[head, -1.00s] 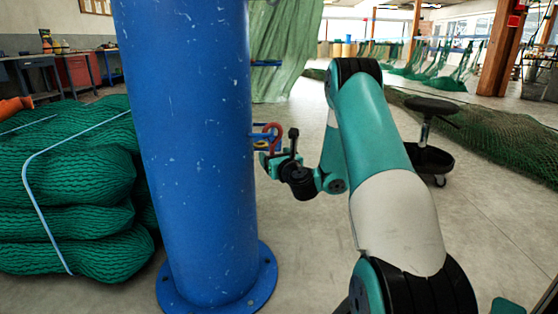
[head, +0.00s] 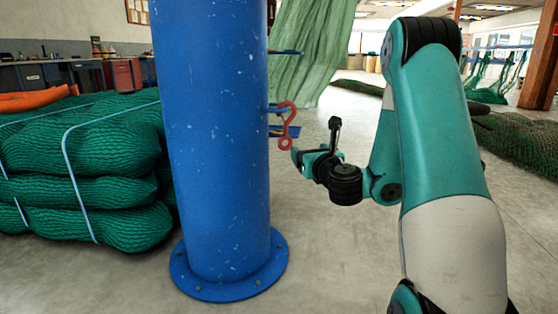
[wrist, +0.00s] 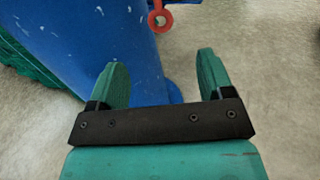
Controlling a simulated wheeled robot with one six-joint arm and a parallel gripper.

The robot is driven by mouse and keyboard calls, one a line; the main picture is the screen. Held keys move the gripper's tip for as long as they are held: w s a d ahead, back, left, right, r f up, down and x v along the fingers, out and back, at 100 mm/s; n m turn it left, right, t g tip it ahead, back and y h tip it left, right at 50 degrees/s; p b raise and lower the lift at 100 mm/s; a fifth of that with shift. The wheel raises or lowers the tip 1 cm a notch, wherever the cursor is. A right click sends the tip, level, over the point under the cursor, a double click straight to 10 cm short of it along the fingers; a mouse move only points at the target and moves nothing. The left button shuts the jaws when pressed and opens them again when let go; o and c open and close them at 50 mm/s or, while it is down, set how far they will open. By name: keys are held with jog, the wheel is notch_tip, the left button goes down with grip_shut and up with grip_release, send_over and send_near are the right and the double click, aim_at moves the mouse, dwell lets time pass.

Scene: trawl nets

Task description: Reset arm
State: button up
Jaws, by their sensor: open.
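My gripper (wrist: 160,85) is open and empty in the wrist view, its two green fingers apart with floor and the pillar's lower part between them. In the head view my gripper (head: 303,157) is to the right of the blue pillar (head: 215,150), close to a red hook (head: 286,127). The hook hangs at the pillar's right side by a small blue bracket (head: 277,108). The hook's ring end (wrist: 160,20) shows at the top of the wrist view, beyond the fingertips and apart from them. My arm is bent, with its elbow high on the right.
Bundled green nets (head: 90,190) lie strapped on the left of the pillar. The pillar has a wide bolted base flange (head: 228,285). A pale green net (head: 310,60) hangs behind. More netting (head: 520,145) lies at the right. The floor right of the pillar is clear.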

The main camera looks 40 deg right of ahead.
jog(key=a+r+n+g+y+p, duration=0.1)
jog(key=a+r+n+y+p, duration=0.2)
jog(key=a+n+y, duration=0.35)
jog(key=w+a+r+n+y+p, duration=0.1)
jog(key=a+r+n+y+p, duration=0.2)
jog(key=a+n, duration=0.5)
jog(key=a+r+n+g+y+p, duration=0.15)
jog(key=a+r+n+y, duration=0.3)
jog(key=a, duration=0.45)
jog(key=s+a+r+n+g+y+p, duration=0.3)
jog(key=s+a+n+g+p, duration=0.3)
jog(key=a+n, duration=0.55)
jog(key=s+a+r+n+g+h+p, duration=0.1)
jog(key=s+a+n+g+h+p, duration=0.15)
jog(key=s+n, duration=0.35)
jog(key=s+a+r+n+g+h+p, duration=0.1)
jog(key=s+r+n+g, duration=0.15)
jog(key=s+n, duration=0.4)
jog(key=s+d+r+n+g+h+p, duration=0.2)
jog(key=s+n+g+p, duration=0.15)
jog(key=s, duration=0.25)
notch_tip(320, 180, up, 37)
jog(key=n+p, duration=0.1)
jog(key=p, duration=3.6)
jog(key=shift+s+d+r, duration=0.2)
jog(key=shift+s, duration=0.25)
